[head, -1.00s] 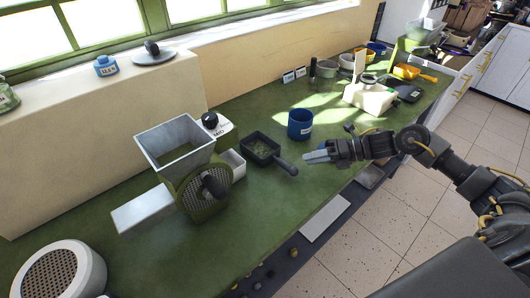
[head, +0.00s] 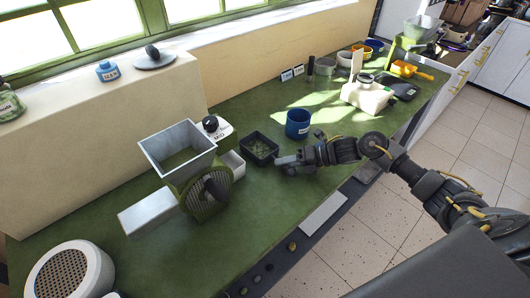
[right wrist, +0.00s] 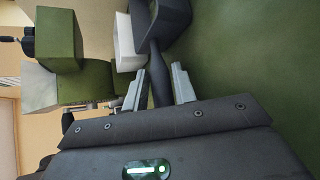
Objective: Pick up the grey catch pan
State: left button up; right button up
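The dark grey catch pan (head: 260,147) sits on the green bench, right of the grinder, with greenish bits inside. Its handle points to the lower right and is largely hidden by my right gripper (head: 287,163) in the head view. In the right wrist view the pan (right wrist: 163,18) is at the top and its dark handle (right wrist: 160,82) runs down between the two fingers of my right gripper (right wrist: 159,88). The fingers are apart, one on each side of the handle, and do not look closed on it. My left gripper is not in view.
The grinder with its square grey hopper (head: 180,162) and a small white bin (head: 233,164) stand left of the pan. A blue cup (head: 298,124) stands close behind my right gripper. The bench in front of the pan is mostly clear.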

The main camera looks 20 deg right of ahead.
jog(key=shift+c, duration=0.4)
grip_shut()
